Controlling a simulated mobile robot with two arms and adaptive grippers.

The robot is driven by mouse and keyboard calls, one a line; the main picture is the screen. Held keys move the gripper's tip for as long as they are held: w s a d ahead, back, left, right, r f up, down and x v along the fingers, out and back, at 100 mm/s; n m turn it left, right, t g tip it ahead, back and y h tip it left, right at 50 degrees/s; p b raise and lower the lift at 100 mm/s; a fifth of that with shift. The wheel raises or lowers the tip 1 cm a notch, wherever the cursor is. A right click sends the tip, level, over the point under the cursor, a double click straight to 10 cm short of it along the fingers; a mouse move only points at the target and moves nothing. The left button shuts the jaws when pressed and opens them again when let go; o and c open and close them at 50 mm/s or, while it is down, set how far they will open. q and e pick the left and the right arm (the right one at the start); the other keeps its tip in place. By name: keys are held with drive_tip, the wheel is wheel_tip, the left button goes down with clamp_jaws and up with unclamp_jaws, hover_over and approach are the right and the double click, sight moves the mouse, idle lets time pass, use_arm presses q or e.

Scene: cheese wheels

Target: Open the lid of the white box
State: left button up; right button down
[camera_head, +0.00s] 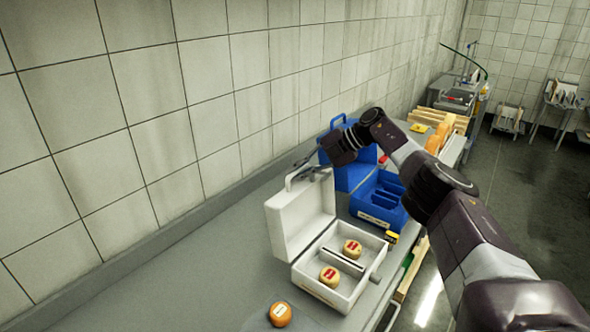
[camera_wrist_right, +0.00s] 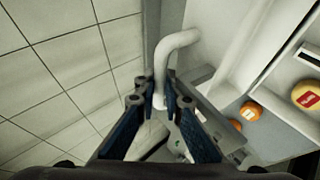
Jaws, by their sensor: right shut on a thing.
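The white box (camera_head: 345,292) stands on the grey counter with its lid (camera_head: 301,215) swung up, roughly upright, on the side toward the wall. Two yellow-orange cheese wheels with red labels, one at the back (camera_head: 352,248) and one at the front (camera_head: 329,276), sit inside the box with a divider between them. My right gripper (camera_head: 303,172) is at the top edge of the lid. In the right wrist view its fingers (camera_wrist_right: 160,96) are shut on the white lid handle (camera_wrist_right: 178,42). My left gripper is not in view.
A blue box (camera_head: 378,203) with its lid up stands just behind the white box. An orange cheese wheel (camera_head: 280,314) lies on the counter (camera_head: 190,275) in front. The tiled wall (camera_head: 150,110) is close behind the lid. The counter to the left is clear.

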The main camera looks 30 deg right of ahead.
drive_tip(key=shift+w+a+f, duration=0.15)
drive_tip(key=shift+a, duration=0.15)
drive_tip(key=c, duration=2.3)
unclamp_jaws()
drive_tip(key=shift+c, duration=0.2)
drive_tip(key=shift+o, duration=0.2)
drive_tip(key=shift+d, duration=0.1)
drive_tip(key=v, duration=1.1)
drive_tip(key=shift+r, duration=0.35)
